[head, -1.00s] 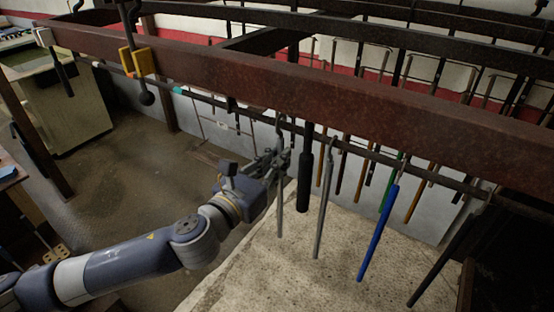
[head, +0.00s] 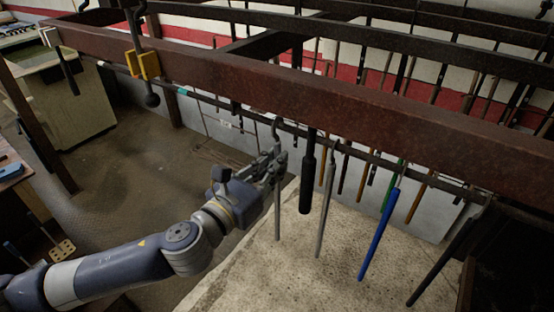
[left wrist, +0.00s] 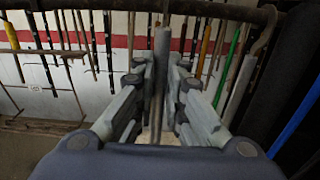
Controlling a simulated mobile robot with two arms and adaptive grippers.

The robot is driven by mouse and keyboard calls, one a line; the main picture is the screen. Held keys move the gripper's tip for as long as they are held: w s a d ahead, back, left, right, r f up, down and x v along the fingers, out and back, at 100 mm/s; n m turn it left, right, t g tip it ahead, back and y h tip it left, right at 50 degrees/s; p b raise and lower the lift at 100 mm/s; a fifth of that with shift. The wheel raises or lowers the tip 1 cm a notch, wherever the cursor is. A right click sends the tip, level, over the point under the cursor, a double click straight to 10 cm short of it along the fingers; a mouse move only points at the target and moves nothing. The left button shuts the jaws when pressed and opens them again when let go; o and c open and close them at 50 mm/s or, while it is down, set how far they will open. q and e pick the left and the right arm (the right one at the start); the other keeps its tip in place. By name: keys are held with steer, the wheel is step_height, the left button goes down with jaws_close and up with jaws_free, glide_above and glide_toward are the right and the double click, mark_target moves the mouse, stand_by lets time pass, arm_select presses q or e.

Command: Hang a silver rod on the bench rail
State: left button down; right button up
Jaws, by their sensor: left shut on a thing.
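My left gripper (head: 273,164) is shut on a slim silver rod (head: 277,212). The rod hangs upright, with a hook at its top end close to the dark bench rail (head: 352,153). I cannot tell whether the hook rests on the rail. In the left wrist view the silver rod (left wrist: 161,48) stands between the two fingers (left wrist: 160,72), below the rail (left wrist: 120,6). Another silver rod (head: 325,212) hangs from the rail to the right, beyond a thick black rod (head: 307,183). My right gripper does not show.
A blue rod (head: 379,236) and a dark rod (head: 440,264) hang further right. A broad rusty beam (head: 300,95) runs above the rail, with a yellow clamp (head: 146,65) on it. More rods hang behind. Floor at left is open.

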arm_select(q)
steer(key=shift+v, duration=2.8)
